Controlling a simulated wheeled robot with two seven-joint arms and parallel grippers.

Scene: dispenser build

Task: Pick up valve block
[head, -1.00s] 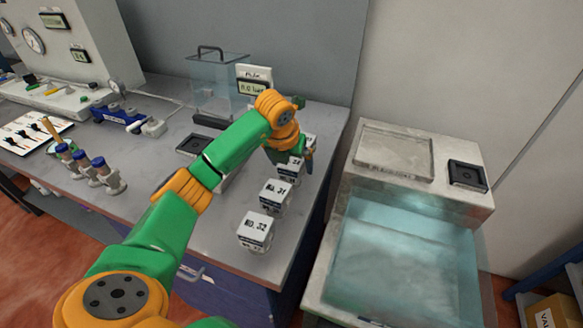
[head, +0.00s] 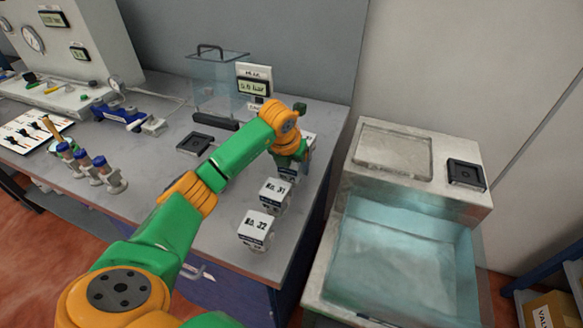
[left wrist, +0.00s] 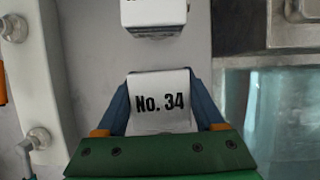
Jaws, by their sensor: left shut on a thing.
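The valve block marked "No. 34" (left wrist: 160,100), white on top with black lettering, sits between the two blue fingers of my left gripper (left wrist: 161,108) in the left wrist view. The left gripper is shut on it. In the head view the left gripper (head: 291,163) is at the bench's right side, largely covering this block. I cannot tell whether the block is clear of the bench. Blocks "No. 31" (head: 274,190) and "No. 32" (head: 258,225) stand nearer the front in the same row. My right gripper is not in view.
A further white block (left wrist: 155,14) is just ahead in the left wrist view. A clear box (head: 215,85) and a pressure display (head: 254,86) stand behind. A dark square pad (head: 195,144) lies left of the arm. A water tank (head: 345,262) is right of the bench.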

